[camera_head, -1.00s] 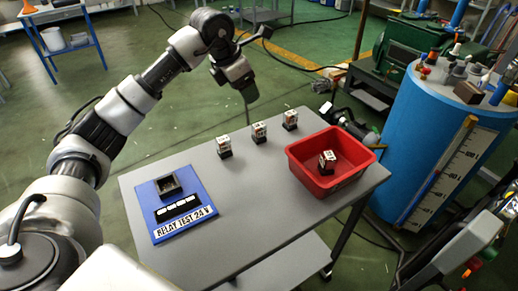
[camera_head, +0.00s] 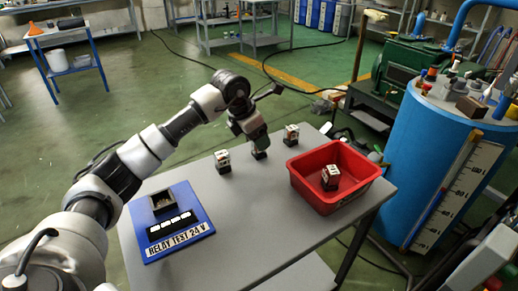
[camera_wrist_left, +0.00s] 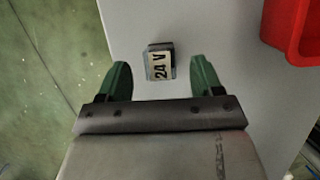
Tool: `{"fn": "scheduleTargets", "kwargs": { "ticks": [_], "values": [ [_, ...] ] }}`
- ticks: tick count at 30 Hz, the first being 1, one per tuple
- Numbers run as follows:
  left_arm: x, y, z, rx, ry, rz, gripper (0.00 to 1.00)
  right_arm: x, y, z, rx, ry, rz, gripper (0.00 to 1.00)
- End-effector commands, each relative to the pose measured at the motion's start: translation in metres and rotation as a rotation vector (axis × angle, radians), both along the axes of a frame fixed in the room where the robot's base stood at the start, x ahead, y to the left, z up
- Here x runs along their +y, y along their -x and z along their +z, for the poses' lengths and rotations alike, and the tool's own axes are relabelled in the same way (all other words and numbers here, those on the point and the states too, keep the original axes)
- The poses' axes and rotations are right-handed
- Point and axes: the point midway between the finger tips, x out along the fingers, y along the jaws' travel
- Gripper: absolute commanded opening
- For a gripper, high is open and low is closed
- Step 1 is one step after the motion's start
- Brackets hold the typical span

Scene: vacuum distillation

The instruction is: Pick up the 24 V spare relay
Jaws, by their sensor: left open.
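The relay labelled "24 V" (camera_wrist_left: 160,63) stands on the grey table. In the left wrist view it lies between and slightly beyond the two green fingertips of my left gripper (camera_wrist_left: 162,80), which is open and empty, with a gap on each side. In the head view my left gripper (camera_head: 257,142) is over the middle relay (camera_head: 259,155) of the back row and hides most of it. Two similar relays stand to its left (camera_head: 223,162) and right (camera_head: 291,135). My right gripper does not show.
A red bin (camera_head: 315,192) with one relay (camera_head: 330,177) inside stands at the table's right. A blue "RELAY TEST 24 V" board (camera_head: 195,212) with a dark socket (camera_head: 162,200) lies at the left. The grey table (camera_head: 250,220) is clear between them. A blue tank (camera_head: 425,160) stands right.

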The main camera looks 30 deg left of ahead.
Motion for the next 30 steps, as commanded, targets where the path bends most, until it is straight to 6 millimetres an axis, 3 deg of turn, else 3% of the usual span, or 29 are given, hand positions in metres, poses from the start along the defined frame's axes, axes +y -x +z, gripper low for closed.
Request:
{"fn": "scheduleTargets", "kwargs": {
  "ticks": [4, 11, 22, 30],
  "values": [
    [-0.005, -0.007, -0.021, 0.002, 0.001, 0.0, 0.66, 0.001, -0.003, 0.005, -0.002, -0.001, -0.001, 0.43],
    [-0.006, -0.008, -0.024, 0.0, 0.001, 0.0, 0.66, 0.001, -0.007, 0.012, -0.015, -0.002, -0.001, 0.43],
    [-0.006, -0.008, -0.024, 0.0, 0.001, 0.0, 0.12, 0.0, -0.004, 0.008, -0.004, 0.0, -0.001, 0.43],
    [-0.006, -0.008, -0.022, -0.001, 0.001, 0.0, 0.12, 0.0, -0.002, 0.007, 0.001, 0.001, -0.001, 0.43]
  ]
}}
